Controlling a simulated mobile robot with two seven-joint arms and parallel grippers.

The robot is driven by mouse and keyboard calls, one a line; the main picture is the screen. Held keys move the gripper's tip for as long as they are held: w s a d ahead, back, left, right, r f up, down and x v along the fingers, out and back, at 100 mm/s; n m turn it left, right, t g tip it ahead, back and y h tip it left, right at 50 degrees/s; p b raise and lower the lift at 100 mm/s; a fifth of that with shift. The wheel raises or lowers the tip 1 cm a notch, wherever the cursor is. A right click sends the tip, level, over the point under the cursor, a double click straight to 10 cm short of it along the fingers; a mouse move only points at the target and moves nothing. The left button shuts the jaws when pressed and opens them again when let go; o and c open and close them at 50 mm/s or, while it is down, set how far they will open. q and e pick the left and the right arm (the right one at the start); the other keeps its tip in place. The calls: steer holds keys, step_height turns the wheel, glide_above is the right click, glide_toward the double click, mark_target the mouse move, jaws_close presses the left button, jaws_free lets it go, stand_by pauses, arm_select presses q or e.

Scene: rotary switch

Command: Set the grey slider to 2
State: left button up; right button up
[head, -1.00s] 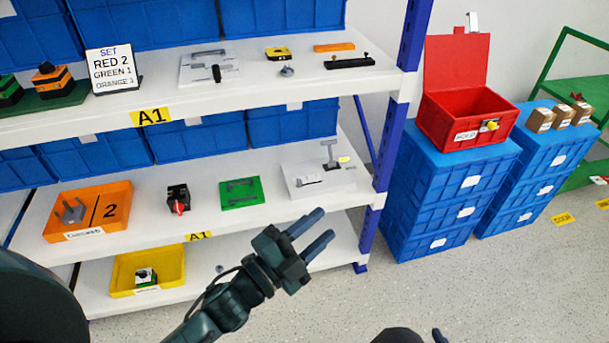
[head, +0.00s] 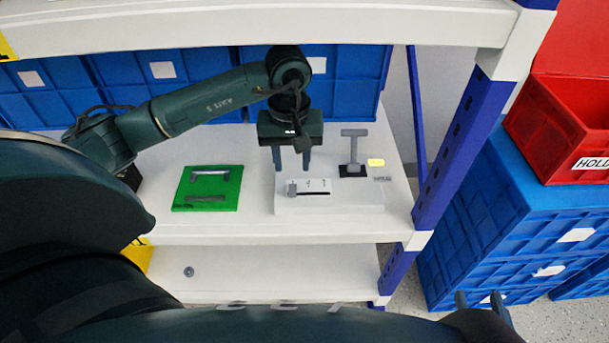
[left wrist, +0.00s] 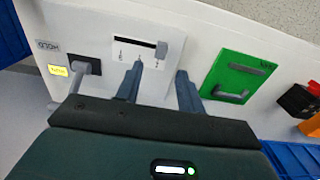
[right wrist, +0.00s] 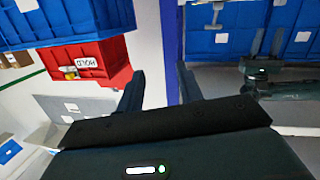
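The grey slider (head: 291,189) is a small block at the left end of a dark slot in a white panel (head: 330,205) on the middle shelf. In the left wrist view the slider (left wrist: 162,49) sits at the slot's right end. The marks along the slot are too small to read. My left gripper (head: 292,167) points down just above and behind the slider. Its fingers (left wrist: 158,75) are apart with nothing between them, and do not visibly touch the slider. My right gripper (head: 479,298) is low at the right, open and empty, away from the panel.
A T-shaped grey handle (head: 354,150) on a black base stands right of the slider. A green board (head: 208,190) with grey handles lies left. The upper shelf (head: 270,28) is overhead, blue bins (head: 180,75) stand behind, and a blue post (head: 465,140) bounds the right.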

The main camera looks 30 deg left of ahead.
mark_target(293, 187)
arm_select(q)
steer(key=f+b, duration=0.1)
steer(key=f, duration=0.5)
steer(key=shift+s+f, duration=0.1)
steer(key=shift+s, duration=0.1)
steer(key=shift+f, duration=0.4)
arm_select(e)
steer(key=shift+s+a+r+n+t+y, duration=0.15)
steer(key=shift+a+n+t+y, duration=0.1)
steer(key=shift+n+t+y, duration=0.25)
arm_select(q)
jaws_close()
steer(key=shift+w+d, duration=0.1)
